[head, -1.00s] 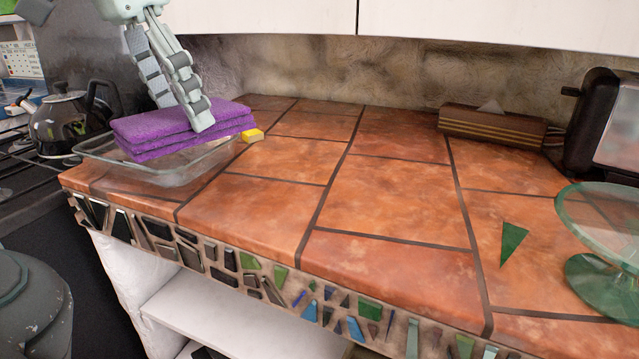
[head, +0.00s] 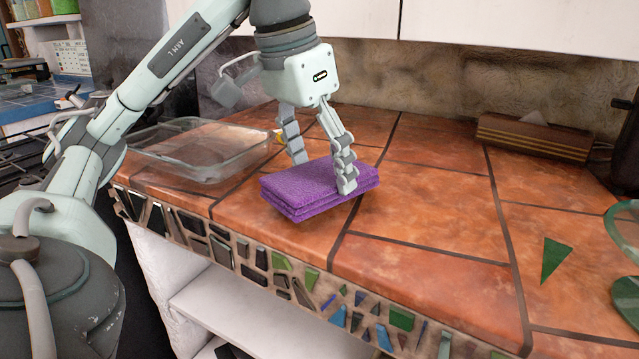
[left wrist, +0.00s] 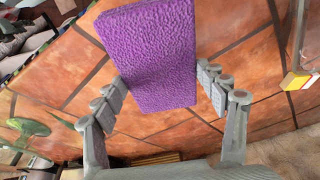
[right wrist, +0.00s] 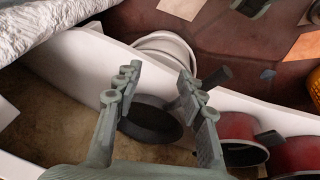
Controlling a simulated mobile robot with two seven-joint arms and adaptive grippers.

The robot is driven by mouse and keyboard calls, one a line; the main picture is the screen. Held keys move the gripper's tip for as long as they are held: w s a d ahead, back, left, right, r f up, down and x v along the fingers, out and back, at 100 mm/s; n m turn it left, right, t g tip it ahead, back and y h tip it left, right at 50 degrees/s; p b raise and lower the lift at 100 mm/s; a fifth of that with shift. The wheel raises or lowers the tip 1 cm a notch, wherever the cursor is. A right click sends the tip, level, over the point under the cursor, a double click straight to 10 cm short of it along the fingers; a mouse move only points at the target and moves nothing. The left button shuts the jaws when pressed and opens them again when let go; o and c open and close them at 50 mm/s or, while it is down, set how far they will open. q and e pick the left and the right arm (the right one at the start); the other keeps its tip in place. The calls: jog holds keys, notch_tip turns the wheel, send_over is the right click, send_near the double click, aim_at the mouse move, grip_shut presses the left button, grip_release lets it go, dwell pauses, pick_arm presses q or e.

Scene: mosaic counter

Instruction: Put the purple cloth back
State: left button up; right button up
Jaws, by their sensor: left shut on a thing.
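The purple cloth (head: 315,187) is a folded, layered stack near the counter's front edge in the head view. It also fills the upper middle of the left wrist view (left wrist: 155,50). My left gripper (head: 322,174) is shut on it, one finger at each side. I cannot tell for sure whether the cloth touches the tiles or hangs just above them. The clear glass dish (head: 190,172) stands empty to the left of the cloth. My right gripper (right wrist: 158,85) shows only in the right wrist view, open and empty, away from the cloth.
A brown tissue box (head: 535,137) stands at the back right. A green glass stand (head: 625,260) is at the right edge. A yellow block (left wrist: 297,80) lies beside the dish. Pans (right wrist: 150,120) show below the right gripper.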

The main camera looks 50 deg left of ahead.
pick_arm(q)
jog(key=shift+f, duration=1)
pick_arm(e)
jog(key=shift+v, duration=1.05)
pick_arm(q)
jog(key=shift+f+b, duration=0.15)
jog(key=shift+b, duration=0.15)
pick_arm(e)
jog(key=shift+w+d+r, duration=0.1)
jog(key=shift+d+r, duration=0.1)
jog(key=shift+r, duration=0.05)
pick_arm(q)
jog(key=o, duration=1.2)
pick_arm(e)
jog(key=shift+r, duration=0.2)
